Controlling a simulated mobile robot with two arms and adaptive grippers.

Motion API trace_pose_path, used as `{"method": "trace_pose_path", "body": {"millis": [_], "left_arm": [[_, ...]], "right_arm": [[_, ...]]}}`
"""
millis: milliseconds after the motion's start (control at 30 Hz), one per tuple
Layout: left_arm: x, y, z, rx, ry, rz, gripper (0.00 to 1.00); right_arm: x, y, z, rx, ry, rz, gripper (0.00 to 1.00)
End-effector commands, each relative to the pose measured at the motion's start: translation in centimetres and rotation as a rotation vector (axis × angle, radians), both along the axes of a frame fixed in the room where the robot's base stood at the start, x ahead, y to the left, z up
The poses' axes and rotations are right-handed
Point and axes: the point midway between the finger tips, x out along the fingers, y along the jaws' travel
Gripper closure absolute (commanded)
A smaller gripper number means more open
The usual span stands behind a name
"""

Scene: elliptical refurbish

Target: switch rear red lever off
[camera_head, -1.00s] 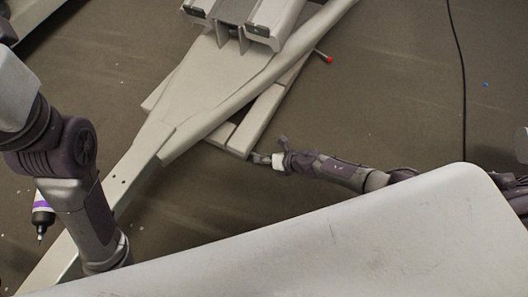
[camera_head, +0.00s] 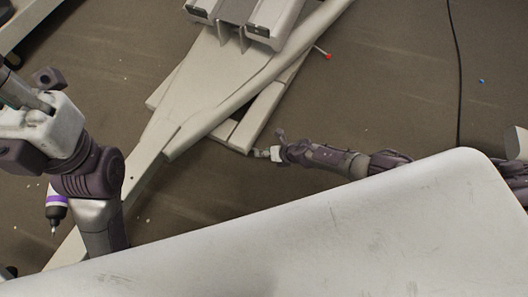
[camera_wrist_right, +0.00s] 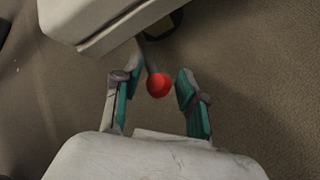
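A red-tipped lever (camera_head: 328,56) sticks out from the right side of the pale machine (camera_head: 190,95) in the head view. My right gripper (camera_head: 262,153) is lower down, beside the near corner of the machine's base and apart from that lever. In the right wrist view, a red ball knob (camera_wrist_right: 159,85) on a thin grey stem lies ahead, in the gap between the fingertips of my right gripper (camera_wrist_right: 155,82). The fingers are open, one on each side, with no clear contact. I cannot tell whether both views show the same lever.
The pale machine edge (camera_wrist_right: 100,20) is close above the left finger in the wrist view. A black cable (camera_head: 460,70) runs along the floor at right. Brown floor (camera_head: 400,90) right of the machine is mostly clear.

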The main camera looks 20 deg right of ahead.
Motion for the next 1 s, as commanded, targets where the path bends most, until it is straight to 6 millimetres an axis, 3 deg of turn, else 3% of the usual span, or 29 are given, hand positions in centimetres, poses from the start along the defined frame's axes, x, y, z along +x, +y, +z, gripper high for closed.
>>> {"method": "trace_pose_path", "body": {"millis": [500,667,1000], "left_arm": [[0.0,0.0,0.1,-0.001,-0.004,0.001,1.00],[0.0,0.0,0.1,-0.001,-0.003,0.001,1.00],[0.0,0.0,0.1,-0.001,-0.002,0.000,1.00]], "right_arm": [[0.0,-0.1,0.2,-0.001,-0.002,0.003,0.49],[-0.4,-0.7,1.2,-0.006,-0.008,0.006,0.49],[-3.0,-2.8,4.5,-0.002,-0.007,0.007,0.49]]}}
